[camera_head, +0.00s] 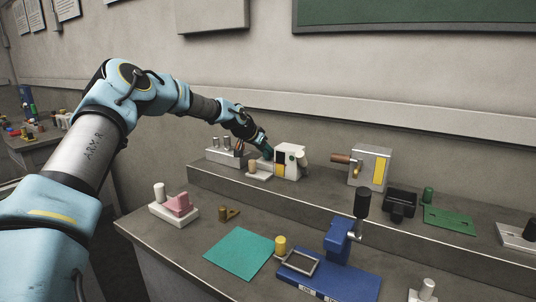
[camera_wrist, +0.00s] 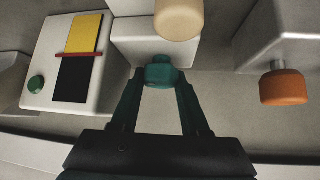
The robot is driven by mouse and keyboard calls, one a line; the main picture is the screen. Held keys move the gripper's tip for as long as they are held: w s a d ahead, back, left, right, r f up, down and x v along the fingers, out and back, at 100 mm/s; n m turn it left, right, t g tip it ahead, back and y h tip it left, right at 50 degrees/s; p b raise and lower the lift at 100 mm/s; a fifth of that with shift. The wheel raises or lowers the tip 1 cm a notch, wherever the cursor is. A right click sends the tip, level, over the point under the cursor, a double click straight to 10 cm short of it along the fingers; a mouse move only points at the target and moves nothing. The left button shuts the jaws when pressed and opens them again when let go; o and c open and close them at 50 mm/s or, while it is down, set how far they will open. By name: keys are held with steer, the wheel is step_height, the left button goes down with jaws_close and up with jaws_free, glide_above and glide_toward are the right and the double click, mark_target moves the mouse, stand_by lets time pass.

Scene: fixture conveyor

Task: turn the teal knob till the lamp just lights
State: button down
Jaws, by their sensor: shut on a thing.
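The teal knob (camera_wrist: 160,72) sits on a light block in the wrist view. My gripper (camera_wrist: 160,84) is shut on it, one dark finger on each side; in the head view my gripper (camera_head: 266,151) is at the far shelf. Beside it stands a white box (camera_wrist: 48,30) with a yellow and black panel (camera_wrist: 82,45), seen also in the head view (camera_head: 290,172). A red bar crosses the panel where yellow meets black. A small round green piece (camera_wrist: 36,85), perhaps the lamp, is on the box; I cannot tell whether it is lit.
A beige knob (camera_wrist: 178,18) is close by my fingers. An orange knob (camera_wrist: 282,87) sticks out from another box (camera_head: 370,152). A block with several pegs (camera_head: 224,155) stands left of my gripper. The lower bench holds a teal mat (camera_head: 240,253) and a blue fixture (camera_head: 330,282).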

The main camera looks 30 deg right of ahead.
steer(key=c, duration=0.7)
jaws_free()
steer(key=shift+a, duration=0.1)
steer(key=b+v, duration=0.3)
steer(key=v, duration=0.7)
steer(key=shift+s+a+r, duration=0.15)
steer(key=shift+a+r, duration=0.05)
steer(key=shift+r, duration=0.1)
